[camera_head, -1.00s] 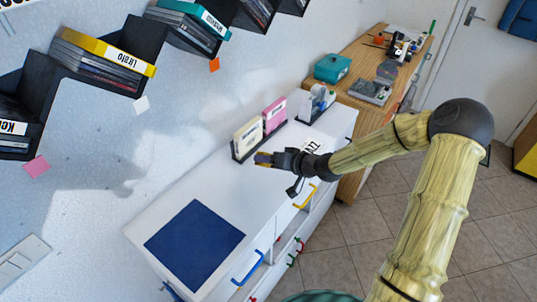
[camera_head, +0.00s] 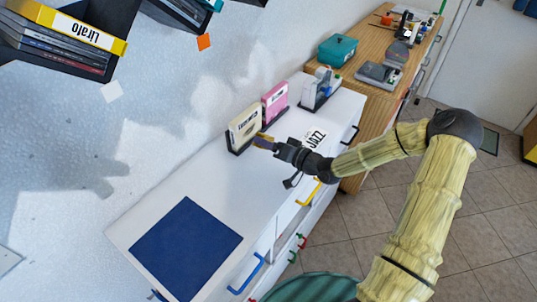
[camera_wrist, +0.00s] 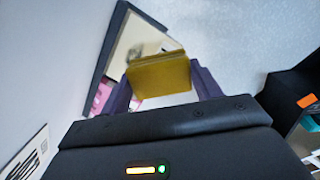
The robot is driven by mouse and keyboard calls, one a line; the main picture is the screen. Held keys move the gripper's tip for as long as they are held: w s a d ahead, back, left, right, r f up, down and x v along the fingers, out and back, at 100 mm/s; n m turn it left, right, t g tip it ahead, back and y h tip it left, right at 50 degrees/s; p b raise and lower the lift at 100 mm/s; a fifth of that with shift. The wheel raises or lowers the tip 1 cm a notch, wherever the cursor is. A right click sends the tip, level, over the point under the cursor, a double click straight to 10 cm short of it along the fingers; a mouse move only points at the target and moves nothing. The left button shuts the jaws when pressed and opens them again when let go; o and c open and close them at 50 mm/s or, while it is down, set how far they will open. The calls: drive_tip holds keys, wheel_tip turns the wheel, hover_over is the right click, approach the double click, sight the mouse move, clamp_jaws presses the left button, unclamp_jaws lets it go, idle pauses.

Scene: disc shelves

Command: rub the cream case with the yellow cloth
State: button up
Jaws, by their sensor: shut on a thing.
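The cream case (camera_head: 244,126) stands upright in a dark holder on the white cabinet top, beside a pink case (camera_head: 275,101). In the wrist view the cream case (camera_wrist: 140,38) is behind the cloth, which hides part of it. My gripper (camera_head: 264,142) is at the right front side of the cream case. In the wrist view my gripper (camera_wrist: 163,90) is shut on the folded yellow cloth (camera_wrist: 159,76), which spans between the fingers. The cloth is close to the case's face; I cannot tell if they touch.
A blue mat (camera_head: 186,249) lies on the near part of the white cabinet top (camera_head: 235,192). A JAZZ card (camera_head: 315,139) lies right of my gripper. A grey dispenser-like object (camera_head: 320,88) stands behind the pink case. Wall shelves with cases (camera_head: 70,40) are at upper left.

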sight(247, 132)
drive_tip(key=shift+t+y, duration=0.3)
drive_tip(key=shift+y, duration=0.1)
drive_tip(key=f+b, duration=0.3)
drive_tip(key=f, duration=0.1)
drive_tip(key=shift+w+f+b, duration=0.2)
drive_tip(key=shift+b, duration=0.15)
drive_tip(key=shift+r, duration=0.1)
drive_tip(key=shift+x, duration=2.95)
drive_tip(key=shift+b+x, duration=0.5)
drive_tip(key=shift+x, duration=0.6)
drive_tip(key=shift+w+d, duration=1)
drive_tip(key=shift+w, duration=0.1)
drive_tip(key=shift+w+b, duration=0.1)
drive_tip(key=shift+b, duration=0.2)
